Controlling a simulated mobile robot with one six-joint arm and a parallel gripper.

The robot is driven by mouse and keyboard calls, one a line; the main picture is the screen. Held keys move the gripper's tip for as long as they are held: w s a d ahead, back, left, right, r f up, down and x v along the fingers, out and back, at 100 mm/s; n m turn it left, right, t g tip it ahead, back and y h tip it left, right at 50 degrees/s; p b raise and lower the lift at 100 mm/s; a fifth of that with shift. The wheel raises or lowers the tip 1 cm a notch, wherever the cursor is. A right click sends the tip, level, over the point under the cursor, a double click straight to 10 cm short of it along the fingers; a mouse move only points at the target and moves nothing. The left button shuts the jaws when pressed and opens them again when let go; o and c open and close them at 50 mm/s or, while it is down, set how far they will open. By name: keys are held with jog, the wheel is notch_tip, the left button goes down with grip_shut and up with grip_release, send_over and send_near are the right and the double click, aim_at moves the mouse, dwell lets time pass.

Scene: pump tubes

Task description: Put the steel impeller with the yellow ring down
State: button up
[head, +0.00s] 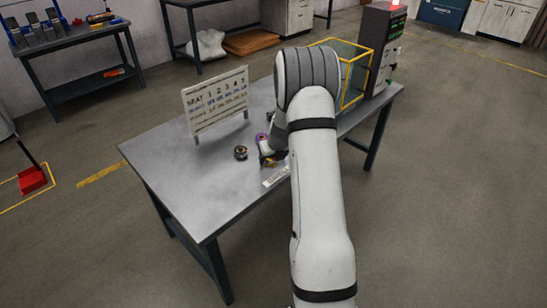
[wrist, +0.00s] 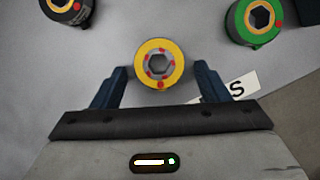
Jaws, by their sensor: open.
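The steel impeller with the yellow ring (wrist: 147,50) stands on the grey table in the wrist view, its hexagonal bore and red dots facing the camera. My gripper (wrist: 159,72) is open, with one dark finger to the left and one to the right of the impeller. Gaps show between the ring and both fingers. In the head view my arm hides most of the gripper and I cannot make out this impeller clearly.
A dark part with an orange ring (wrist: 68,7) and a green-ringed part (wrist: 240,22) lie nearby. A white label (wrist: 240,90) lies by the right finger. On the table (head: 190,215) stand a seat board (head: 215,100) and a yellow-framed box (head: 352,70). The table's left part is clear.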

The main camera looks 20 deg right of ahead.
jog(key=s+a+r+n+p, duration=0.1)
jog(key=s+a+r+n, duration=0.3)
jog(key=r, duration=0.4)
jog(key=s+a+r+n+p, duration=0.1)
jog(key=s+a+r+n, duration=0.15)
jog(key=s+r, duration=0.45)
jog(key=s+a+r+n, duration=0.3)
jog(key=s+a+n, duration=0.1)
jog(key=s+n, duration=0.4)
jog(key=s+a+r+n+g, duration=0.1)
jog(key=s+a+r+n, duration=0.2)
jog(key=s+n, duration=0.4)
jog(key=s+a+r+n+g, duration=0.1)
jog(key=s+a+r+n, duration=0.2)
jog(key=n, duration=1.2)
jog(key=s+a, duration=0.2)
jog(key=s, duration=0.3)
jog(key=shift+s+a+r, duration=0.2)
jog(key=shift+s+r, duration=0.05)
jog(key=shift+s, duration=0.05)
